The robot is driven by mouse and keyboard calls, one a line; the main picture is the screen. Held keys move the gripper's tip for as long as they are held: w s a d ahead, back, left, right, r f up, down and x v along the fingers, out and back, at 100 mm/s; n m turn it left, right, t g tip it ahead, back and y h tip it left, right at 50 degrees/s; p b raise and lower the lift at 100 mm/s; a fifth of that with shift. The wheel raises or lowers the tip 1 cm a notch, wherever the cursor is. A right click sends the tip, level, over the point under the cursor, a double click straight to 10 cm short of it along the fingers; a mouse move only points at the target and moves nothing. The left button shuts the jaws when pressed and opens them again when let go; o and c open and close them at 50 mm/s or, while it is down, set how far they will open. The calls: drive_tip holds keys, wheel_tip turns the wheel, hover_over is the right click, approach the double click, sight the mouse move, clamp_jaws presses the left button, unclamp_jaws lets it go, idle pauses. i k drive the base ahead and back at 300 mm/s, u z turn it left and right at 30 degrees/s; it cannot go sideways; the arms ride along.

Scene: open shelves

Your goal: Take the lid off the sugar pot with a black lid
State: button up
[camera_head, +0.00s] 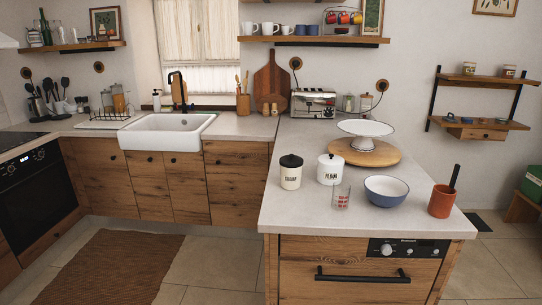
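The sugar pot (290,176) is a cream-white canister marked SUGAR. It stands upright on the near counter, close to its left edge. Its black lid (291,160), with a small knob on top, sits on the pot. My gripper and arm do not show in this view.
A white flour pot (330,171) with a white lid stands just right of the sugar pot. A measuring glass (341,197), a blue bowl (386,190) and a terracotta pot (441,201) stand to the right. A cake stand (365,130) is behind. The counter's front left is clear.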

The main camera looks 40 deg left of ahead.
sight(290, 160)
drive_tip(key=u, duration=0.9)
drive_tip(key=i, duration=0.9)
drive_tip(key=u, duration=0.95)
